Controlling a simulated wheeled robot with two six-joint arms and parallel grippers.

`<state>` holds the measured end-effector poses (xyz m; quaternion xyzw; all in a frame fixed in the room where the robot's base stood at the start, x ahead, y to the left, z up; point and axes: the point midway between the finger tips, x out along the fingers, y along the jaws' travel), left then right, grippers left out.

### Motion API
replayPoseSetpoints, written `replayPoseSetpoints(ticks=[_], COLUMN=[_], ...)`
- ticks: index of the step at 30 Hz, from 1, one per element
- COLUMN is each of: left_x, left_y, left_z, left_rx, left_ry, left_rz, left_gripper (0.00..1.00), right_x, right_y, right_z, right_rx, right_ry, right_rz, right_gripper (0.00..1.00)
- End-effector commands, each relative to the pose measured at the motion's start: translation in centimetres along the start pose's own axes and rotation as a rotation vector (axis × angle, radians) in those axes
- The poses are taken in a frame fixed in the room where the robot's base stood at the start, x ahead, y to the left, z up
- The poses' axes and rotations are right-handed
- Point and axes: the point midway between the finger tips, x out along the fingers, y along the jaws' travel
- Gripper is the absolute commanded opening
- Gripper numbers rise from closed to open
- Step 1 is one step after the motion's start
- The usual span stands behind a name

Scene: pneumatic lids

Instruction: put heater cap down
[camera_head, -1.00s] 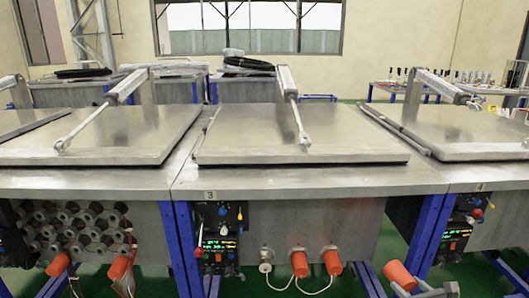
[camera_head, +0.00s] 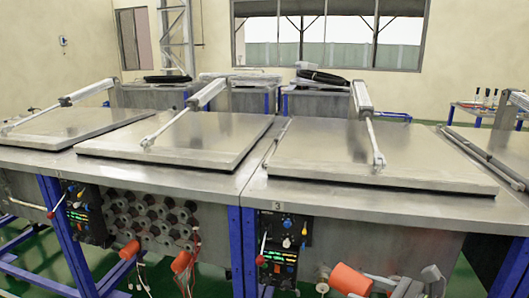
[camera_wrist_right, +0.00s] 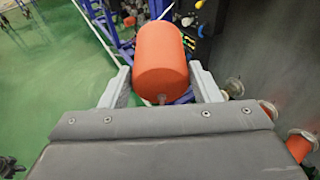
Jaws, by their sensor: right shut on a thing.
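My right gripper (camera_head: 372,284) is at the bottom of the head view, in front of the station marked 3. It is shut on an orange heater cap (camera_head: 349,280), a rounded cylinder. In the right wrist view the cap (camera_wrist_right: 160,62) sits between the two grey fingers of the gripper (camera_wrist_right: 163,85), with green floor and blue legs below and behind it. The cap is clear of the floor. My left gripper is not in view.
Metal tanks with flat lids stand in a row; the station 3 lid (camera_head: 380,155) is closed. A control panel (camera_head: 283,240) is left of the cap. Other orange caps (camera_head: 182,262) hang at the neighbouring station. Another orange cap (camera_wrist_right: 301,145) is at the wrist view's right edge. Green floor is open at left.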

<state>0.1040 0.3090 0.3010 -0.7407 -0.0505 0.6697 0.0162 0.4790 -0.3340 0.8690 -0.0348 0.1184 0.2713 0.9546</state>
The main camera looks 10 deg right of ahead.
Motion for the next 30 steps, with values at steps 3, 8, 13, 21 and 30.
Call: replayPoseSetpoints(ticks=[3, 8, 13, 21, 30], left_x=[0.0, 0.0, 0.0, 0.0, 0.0], left_y=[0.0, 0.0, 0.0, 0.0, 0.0], left_z=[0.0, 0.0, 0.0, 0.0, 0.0], left_rx=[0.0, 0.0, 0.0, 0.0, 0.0], left_ry=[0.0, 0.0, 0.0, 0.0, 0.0], left_rz=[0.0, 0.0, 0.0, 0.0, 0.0], left_gripper=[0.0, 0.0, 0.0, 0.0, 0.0], right_x=[0.6, 0.1, -0.5, 0.3, 0.4], right_y=[5.2, 10.2, 13.3, 14.4, 14.5], right_z=[3.2, 5.4, 6.4, 6.8, 6.8], right_rx=[-0.045, -0.081, -0.099, -0.096, -0.096], right_ry=[-0.006, -0.002, -0.003, -0.001, 0.002], right_rz=[0.158, 0.31, 0.395, 0.388, 0.385], right_gripper=[0.33, 0.33, 0.33, 0.33, 0.33])
